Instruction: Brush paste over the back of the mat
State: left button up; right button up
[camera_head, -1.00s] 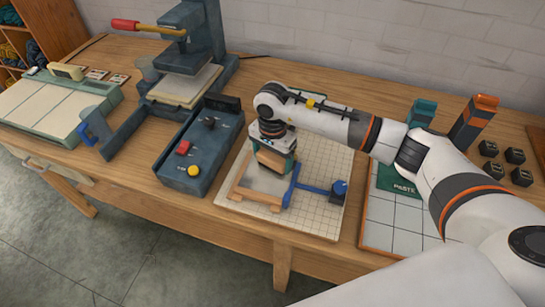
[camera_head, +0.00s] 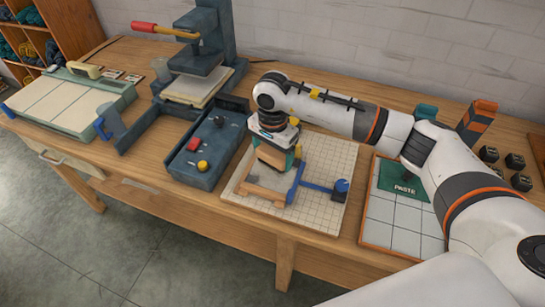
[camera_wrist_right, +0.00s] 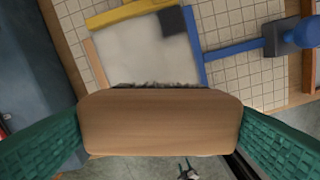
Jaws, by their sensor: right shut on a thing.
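My right gripper (camera_head: 274,148) is shut on a wooden block brush (camera_head: 270,157). In the right wrist view its wooden back (camera_wrist_right: 160,123) spans between the green fingers, with a dark bristle edge above it. The brush is over the near part of a pale grey mat (camera_wrist_right: 140,58). Wood, yellow and blue strips edge the mat; a dark square patch (camera_wrist_right: 175,22) lies at its corner. Whether the bristles touch the mat is hidden. A green pad marked PASTE (camera_head: 403,184) lies on a tiled board to the right. My left gripper is not in view.
The mat lies on a gridded board (camera_head: 325,205) with a blue arm and knob (camera_head: 341,186). A blue-grey control box (camera_head: 205,155) and a press (camera_head: 200,60) stand left. Dark cubes (camera_head: 515,160) and an orange-topped block (camera_head: 478,120) stand right.

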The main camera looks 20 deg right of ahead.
jog(key=shift+r+p, duration=0.45)
jog(key=shift+r, duration=0.85)
